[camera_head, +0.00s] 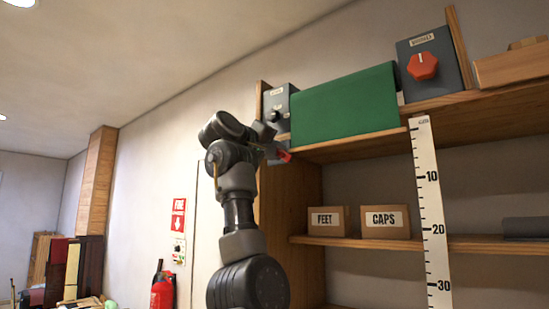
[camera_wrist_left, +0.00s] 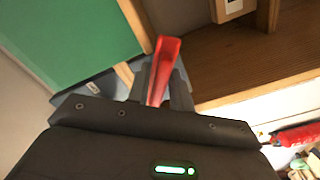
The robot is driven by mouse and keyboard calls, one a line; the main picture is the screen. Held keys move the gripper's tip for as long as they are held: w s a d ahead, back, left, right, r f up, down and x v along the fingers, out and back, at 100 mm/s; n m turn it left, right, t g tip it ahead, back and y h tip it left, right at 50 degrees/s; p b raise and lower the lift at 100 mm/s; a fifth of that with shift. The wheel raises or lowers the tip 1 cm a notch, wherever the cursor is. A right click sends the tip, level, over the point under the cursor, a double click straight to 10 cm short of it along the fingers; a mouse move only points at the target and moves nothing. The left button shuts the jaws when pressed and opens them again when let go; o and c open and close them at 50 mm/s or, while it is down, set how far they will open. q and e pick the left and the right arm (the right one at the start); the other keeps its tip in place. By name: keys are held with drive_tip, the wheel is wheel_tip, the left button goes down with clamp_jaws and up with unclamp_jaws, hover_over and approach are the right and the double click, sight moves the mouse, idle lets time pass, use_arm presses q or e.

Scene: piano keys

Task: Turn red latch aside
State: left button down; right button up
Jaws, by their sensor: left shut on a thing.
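The red latch (camera_wrist_left: 165,62) shows in the left wrist view, running up from between the fingers of my left gripper (camera_wrist_left: 158,92). The gripper is shut on it. In the head view the red latch (camera_head: 284,156) is a small red piece at the left end of the upper shelf, below the green panel (camera_head: 345,104). My left gripper (camera_head: 274,148) is beside it, partly hidden by its own wrist. The green panel also shows in the left wrist view (camera_wrist_left: 60,40). My right gripper is not in view.
Boxes labelled FEET (camera_head: 327,221) and CAPS (camera_head: 385,222) sit on the shelf below. A ruler (camera_head: 430,210) hangs in front.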

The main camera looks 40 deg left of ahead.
use_arm(q)
drive_tip(key=m+b, duration=0.1)
drive_tip(key=m, duration=0.2)
drive_tip(key=m+b, duration=0.1)
drive_tip(key=m, duration=0.1)
drive_tip(key=shift+f+m, duration=0.2)
drive_tip(key=shift+m, duration=0.2)
drive_tip(key=m+b, duration=0.1)
drive_tip(key=m, duration=0.3)
drive_tip(key=shift+w+m, duration=0.1)
drive_tip(key=shift+m, duration=0.3)
drive_tip(key=c, duration=1.5)
unclamp_jaws()
drive_tip(key=shift+r, duration=0.1)
drive_tip(key=shift+o, duration=0.2)
